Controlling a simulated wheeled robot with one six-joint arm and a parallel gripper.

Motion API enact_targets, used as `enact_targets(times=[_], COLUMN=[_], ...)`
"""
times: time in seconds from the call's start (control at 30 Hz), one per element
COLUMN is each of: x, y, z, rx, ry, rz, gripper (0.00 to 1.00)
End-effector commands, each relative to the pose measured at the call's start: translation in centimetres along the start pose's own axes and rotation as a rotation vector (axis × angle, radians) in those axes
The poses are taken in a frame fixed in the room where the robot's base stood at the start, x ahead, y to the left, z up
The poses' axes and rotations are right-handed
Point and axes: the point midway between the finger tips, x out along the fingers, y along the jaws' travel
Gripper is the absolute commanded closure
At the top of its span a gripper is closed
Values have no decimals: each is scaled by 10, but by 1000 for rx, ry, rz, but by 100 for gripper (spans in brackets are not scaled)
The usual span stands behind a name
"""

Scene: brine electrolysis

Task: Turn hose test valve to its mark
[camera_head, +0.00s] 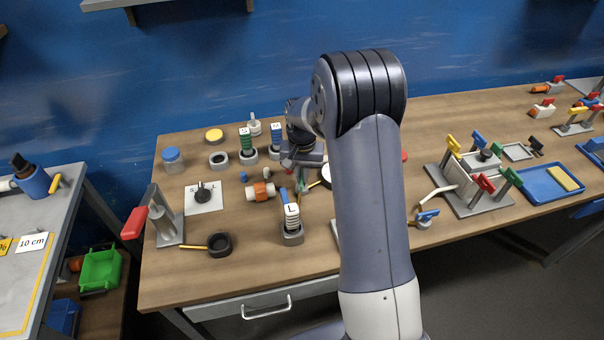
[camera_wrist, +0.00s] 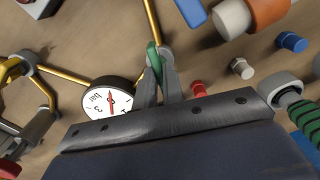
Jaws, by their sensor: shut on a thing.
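The hose test valve shows in the wrist view as a small green handle (camera_wrist: 152,56) on a thin brass pipe (camera_wrist: 152,18). My gripper (camera_wrist: 158,60) is shut on this green handle, its grey fingertips on both sides of it. A round white pressure gauge (camera_wrist: 111,99) marked "bar" with a red needle sits just left of the fingers. The valve's mark cannot be made out. In the head view my gripper (camera_head: 302,184) is low over the middle of the wooden table, and my arm hides much of the valve and gauge.
In the wrist view, an orange-and-white fitting (camera_wrist: 262,12), a blue cap (camera_wrist: 292,42) and a red cap (camera_wrist: 199,89) lie to the right.

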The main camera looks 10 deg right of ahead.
Motion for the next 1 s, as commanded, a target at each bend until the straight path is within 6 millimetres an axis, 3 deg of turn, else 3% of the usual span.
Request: enact_targets(times=[0.4, 0.8, 0.83, 1.0], x=[0, 0, 0, 0], y=[0, 0, 0, 0], z=[0, 0, 0, 0], rx=[-317, -355, -354, -353], ry=[1, 0, 0, 0], rz=[0, 0, 0, 0], gripper=[100, 100, 89, 75])
